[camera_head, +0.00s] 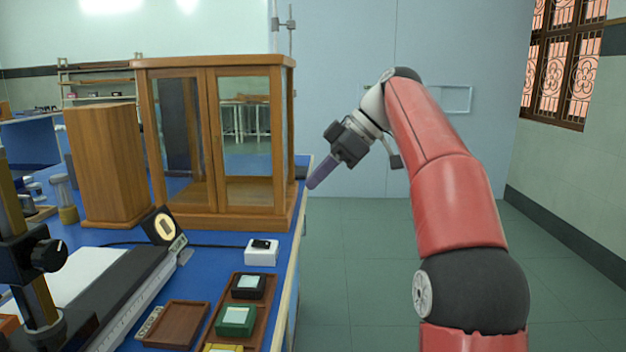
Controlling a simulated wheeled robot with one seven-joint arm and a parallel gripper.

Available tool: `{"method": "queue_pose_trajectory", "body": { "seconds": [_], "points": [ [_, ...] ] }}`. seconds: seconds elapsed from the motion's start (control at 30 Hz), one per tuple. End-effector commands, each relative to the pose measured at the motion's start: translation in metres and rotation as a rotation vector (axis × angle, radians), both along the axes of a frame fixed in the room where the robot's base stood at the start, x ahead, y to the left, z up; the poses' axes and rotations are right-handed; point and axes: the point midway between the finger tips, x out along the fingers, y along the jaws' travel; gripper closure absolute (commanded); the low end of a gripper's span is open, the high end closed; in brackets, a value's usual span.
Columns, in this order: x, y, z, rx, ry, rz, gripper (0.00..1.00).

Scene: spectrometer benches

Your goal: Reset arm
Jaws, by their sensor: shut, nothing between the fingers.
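My red arm (435,155) rises from the lower right and bends over at the top, with its wrist reaching left and down. My gripper (322,172) is at the end of it, dark with a purple-grey finger part pointing down and left. It is shut and empty. I cannot tell the exact gap to the bench edge.
The wooden cabinet (222,133) and a wooden block (110,165) stand on the bench. Nearer are a white box (262,251), a wooden tray (268,312) with dark and green blocks, an empty tray (176,325) and a long rail (125,300). The floor right of the bench is clear.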

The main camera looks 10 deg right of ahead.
Motion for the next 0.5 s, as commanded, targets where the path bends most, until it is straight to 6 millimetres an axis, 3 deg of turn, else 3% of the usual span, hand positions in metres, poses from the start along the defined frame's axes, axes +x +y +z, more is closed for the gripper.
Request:
{"method": "queue_pose_trajectory", "body": {
  "seconds": [0.27, 0.37, 0.5],
  "points": [
    [-0.006, 0.003, -0.001, -0.014, 0.022, -0.046, 1.0],
    [-0.022, 0.009, -0.006, -0.044, 0.071, -0.157, 1.0],
    [-0.06, 0.013, -0.026, -0.106, 0.159, -0.402, 1.0]
  ]
}}
